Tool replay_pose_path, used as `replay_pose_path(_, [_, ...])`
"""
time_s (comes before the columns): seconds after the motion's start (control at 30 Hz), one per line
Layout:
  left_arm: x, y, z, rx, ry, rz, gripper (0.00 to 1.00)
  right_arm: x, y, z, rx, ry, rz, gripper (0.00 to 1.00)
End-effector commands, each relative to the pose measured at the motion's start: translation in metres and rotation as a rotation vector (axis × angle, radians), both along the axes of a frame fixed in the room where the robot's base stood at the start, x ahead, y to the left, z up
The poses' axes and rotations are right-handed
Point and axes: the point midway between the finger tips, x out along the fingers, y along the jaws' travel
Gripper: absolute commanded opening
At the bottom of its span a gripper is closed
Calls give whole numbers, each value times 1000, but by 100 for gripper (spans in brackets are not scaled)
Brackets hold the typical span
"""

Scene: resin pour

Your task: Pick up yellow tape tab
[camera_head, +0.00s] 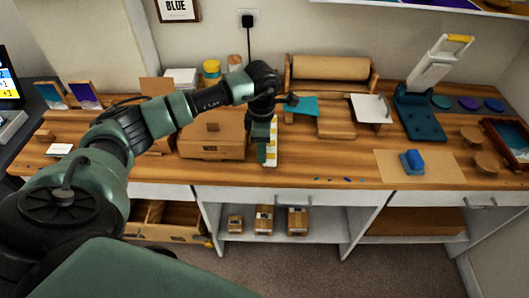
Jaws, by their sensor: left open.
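A narrow white strip (274,141) with small yellow patches lies on the wooden bench top, right of the cardboard box. The patches look like yellow tape tabs (271,157), but they are too small to tell apart surely. My left gripper (264,160) points down over the strip's left side and hides part of it. It is open, and I see nothing held in it. I cannot tell whether its fingertips touch the strip. My right gripper is not in view.
A cardboard box (208,139) stands close left of the gripper. A teal sheet (301,106), a roll of brown paper (330,68) and a teal press (420,116) are to the right. A blue block (414,160) sits on a brown sheet. The bench's front edge is near.

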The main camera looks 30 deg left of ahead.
Motion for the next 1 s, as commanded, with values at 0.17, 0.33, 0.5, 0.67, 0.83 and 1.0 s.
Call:
replay_pose_path(0.17, [0,0,0,0,0,0,6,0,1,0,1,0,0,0])
replay_pose_path(0.33, [0,0,0,0,0,0,0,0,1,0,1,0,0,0])
replay_pose_path(0.5, [0,0,1,-1,-1,0,0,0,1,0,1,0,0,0])
replay_pose_path(0.67, [1,0,4,0,-1,1,0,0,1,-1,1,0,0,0])
replay_pose_path(0.83, [1,0,21,-1,-4,0,0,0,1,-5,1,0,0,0])
replay_pose_path(1.0, [2,0,57,1,-7,0,0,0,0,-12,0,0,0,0])
